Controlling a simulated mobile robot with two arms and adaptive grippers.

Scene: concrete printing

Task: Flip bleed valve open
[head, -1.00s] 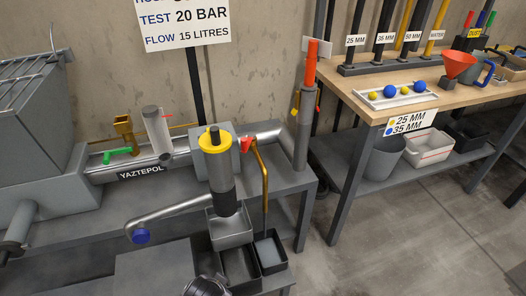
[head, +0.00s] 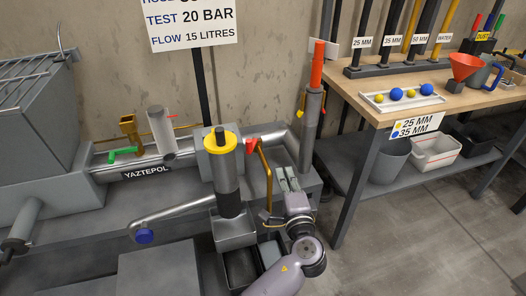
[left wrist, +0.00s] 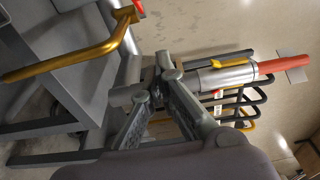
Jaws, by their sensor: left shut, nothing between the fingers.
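A small red valve handle (head: 250,143) sits at the top of a bent brass pipe (head: 266,180), beside the black cylinder with a yellow collar; it is probably the bleed valve. My left gripper (head: 287,176) is shut and empty, to the right of the brass pipe and lower than the red handle. The left wrist view shows its closed fingertips (left wrist: 168,66), apart from the brass pipe (left wrist: 75,62) at left. My right gripper is not in view.
A grey upright cylinder with a red-orange rod (head: 318,65) stands close behind and right of my left gripper. A green lever (head: 125,153) is farther left on the pipe. A wooden bench (head: 365,108) stands at right.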

